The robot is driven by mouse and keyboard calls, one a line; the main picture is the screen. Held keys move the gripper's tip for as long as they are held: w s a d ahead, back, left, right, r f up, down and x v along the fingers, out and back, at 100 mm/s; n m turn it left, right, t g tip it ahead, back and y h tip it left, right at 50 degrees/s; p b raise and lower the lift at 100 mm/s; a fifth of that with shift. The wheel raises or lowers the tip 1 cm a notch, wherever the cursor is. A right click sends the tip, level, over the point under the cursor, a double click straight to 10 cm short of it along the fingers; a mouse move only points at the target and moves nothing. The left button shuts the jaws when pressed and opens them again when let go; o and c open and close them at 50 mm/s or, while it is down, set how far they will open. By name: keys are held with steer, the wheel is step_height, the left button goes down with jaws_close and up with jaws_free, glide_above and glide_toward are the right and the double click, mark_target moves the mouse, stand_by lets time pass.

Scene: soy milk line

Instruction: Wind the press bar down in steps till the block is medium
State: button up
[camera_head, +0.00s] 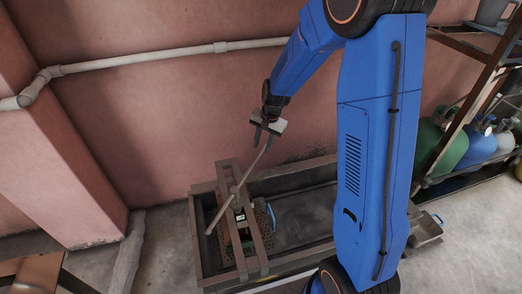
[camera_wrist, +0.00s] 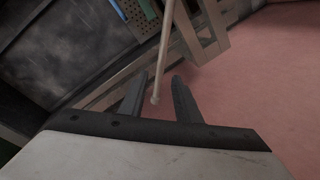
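The press bar (camera_head: 254,167) is a long thin pale rod. It slants across the wooden press frame (camera_head: 259,243), with its upper end at my gripper (camera_head: 264,134) and its lower end to the left of the frame. In the wrist view the bar (camera_wrist: 165,45) runs down between the two fingers of my gripper (camera_wrist: 159,80), its rounded tip near the finger bases. The fingers stand apart with a gap on each side of the bar. Under the frame sits a perforated box (camera_head: 262,214); the block itself cannot be made out.
The press stands in a dark trough (camera_head: 300,187) along the pink wall (camera_head: 140,120). A small blue piece (camera_head: 272,217) lies beside the box. A rack with gas cylinders (camera_head: 478,147) stands at the right. A white pipe (camera_head: 150,59) runs along the wall.

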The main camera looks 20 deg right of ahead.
mark_target(260, 153)
steer(key=shift+w+a+f, duration=0.1)
steer(key=shift+f, duration=0.7)
steer(key=shift+w+a+f, duration=0.1)
steer(key=shift+f, duration=0.7)
jaws_close()
steer(key=s+d+m, duration=0.4)
steer(key=s+d, duration=0.1)
steer(key=s, duration=0.2)
steer(key=shift+m+t+h, duration=0.3)
steer(key=shift+m, duration=0.1)
jaws_free()
steer(key=shift+s, duration=0.1)
steer(key=shift+r, duration=0.15)
steer(key=s+d+r, duration=0.2)
steer(key=s+r, duration=0.1)
steer(key=r, duration=1.6)
steer(key=shift+r, duration=0.25)
